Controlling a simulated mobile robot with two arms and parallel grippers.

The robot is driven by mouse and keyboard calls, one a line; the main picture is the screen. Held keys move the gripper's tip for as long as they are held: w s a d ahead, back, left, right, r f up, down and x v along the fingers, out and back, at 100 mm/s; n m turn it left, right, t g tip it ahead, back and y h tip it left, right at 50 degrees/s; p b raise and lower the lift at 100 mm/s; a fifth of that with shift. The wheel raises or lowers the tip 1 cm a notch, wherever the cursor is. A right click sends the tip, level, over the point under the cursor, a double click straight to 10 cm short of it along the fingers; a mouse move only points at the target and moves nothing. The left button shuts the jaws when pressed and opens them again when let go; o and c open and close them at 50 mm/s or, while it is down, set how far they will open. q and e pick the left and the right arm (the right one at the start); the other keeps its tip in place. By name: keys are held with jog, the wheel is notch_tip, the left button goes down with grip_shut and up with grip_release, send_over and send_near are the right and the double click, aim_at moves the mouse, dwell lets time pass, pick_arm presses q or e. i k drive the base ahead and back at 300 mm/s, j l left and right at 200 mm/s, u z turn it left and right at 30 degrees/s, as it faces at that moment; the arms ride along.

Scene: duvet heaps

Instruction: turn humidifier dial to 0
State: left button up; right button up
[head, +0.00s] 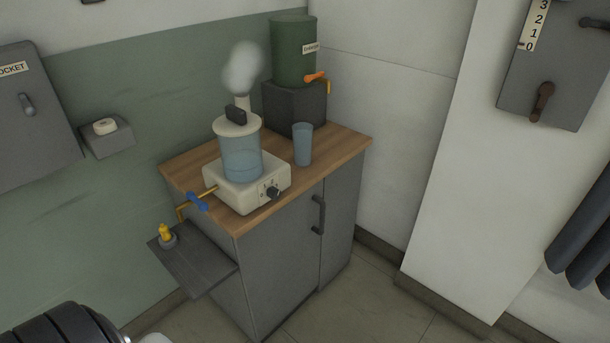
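The humidifier (241,160) stands on the wooden top of a grey cabinet in the middle of the head view. It has a cream base (232,188), a clear tank holding water, and a cream lid with a black handle and a spout. Pale vapour (243,68) rises from the spout. The dark dial (273,193) is on the front face of the base, with small marks around it that are too small to read, so I cannot tell its setting.
A blue glass (303,145) stands right of the humidifier. Behind is a green container (293,52) with an orange tap on a dark block. A blue-handled valve (197,201) sticks out left, above a side shelf (195,265). The cabinet (285,262) has a door handle. Floor shows in front.

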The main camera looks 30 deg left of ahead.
aim_at(273, 193)
jog(key=i+l+u, duration=0.1)
jog(key=i+u, duration=0.3)
jog(key=i+l+u, duration=0.25)
jog(key=i+u, duration=0.2)
jog(key=i, duration=0.05)
